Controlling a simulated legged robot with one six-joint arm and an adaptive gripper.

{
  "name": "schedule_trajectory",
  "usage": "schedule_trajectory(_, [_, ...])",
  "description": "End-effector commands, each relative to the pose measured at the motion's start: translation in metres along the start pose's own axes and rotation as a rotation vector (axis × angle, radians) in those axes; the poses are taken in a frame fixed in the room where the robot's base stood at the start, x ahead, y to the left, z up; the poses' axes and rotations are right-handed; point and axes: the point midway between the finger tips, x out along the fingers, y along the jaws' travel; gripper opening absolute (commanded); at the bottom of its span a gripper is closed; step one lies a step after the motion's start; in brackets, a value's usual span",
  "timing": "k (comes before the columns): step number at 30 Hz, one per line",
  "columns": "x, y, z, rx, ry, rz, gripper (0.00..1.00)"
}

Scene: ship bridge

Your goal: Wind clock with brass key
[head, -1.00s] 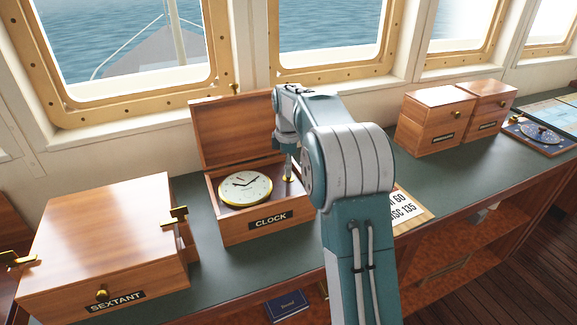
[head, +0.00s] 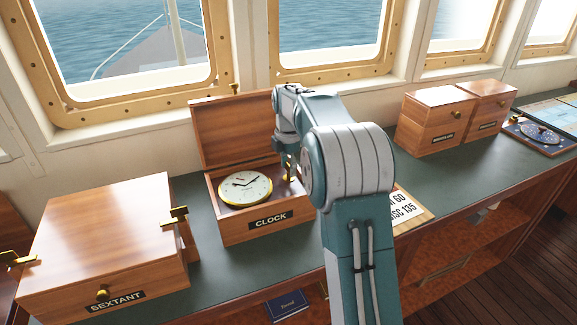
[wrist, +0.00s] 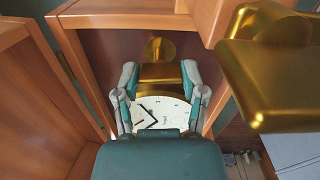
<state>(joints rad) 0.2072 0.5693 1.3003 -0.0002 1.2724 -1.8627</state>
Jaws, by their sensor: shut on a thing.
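The clock (head: 245,188) has a white face and brass rim and lies in its open wooden box (head: 257,231), which is labelled CLOCK. My gripper (head: 289,170) reaches down into the right side of this box. In the wrist view my gripper (wrist: 160,82) is shut on the brass key (wrist: 160,73), with one finger on each side. The key shows as small brass (head: 288,179) in the head view. The clock face (wrist: 158,112) shows in part beneath my fingers in the wrist view. The key's lower end is hidden.
The box's raised lid (head: 235,130) stands behind the clock. A wooden SEXTANT box (head: 100,235) is at left. Two smaller wooden boxes (head: 435,125) stand at right. A paper card (head: 408,207) lies beside my arm. A large brass fitting (wrist: 270,70) is close to the wrist camera.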

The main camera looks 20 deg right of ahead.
Motion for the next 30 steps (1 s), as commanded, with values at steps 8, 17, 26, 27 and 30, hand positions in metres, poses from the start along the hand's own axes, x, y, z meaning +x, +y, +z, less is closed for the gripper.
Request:
schedule_trajectory(8, [0.002, 0.001, -0.001, 0.0, 0.001, 0.001, 0.07])
schedule_trajectory(17, [0.001, 0.0, 0.0, 0.001, 0.0, 0.001, 0.89])
schedule_trajectory(26, [-0.005, 0.0, 0.0, 0.001, -0.001, 0.003, 0.89])
schedule_trajectory(27, [-0.01, 0.001, 0.0, 0.001, -0.001, 0.004, 0.89])
schedule_trajectory(30, [-0.026, 0.001, 0.0, 0.001, -0.001, 0.006, 0.89])
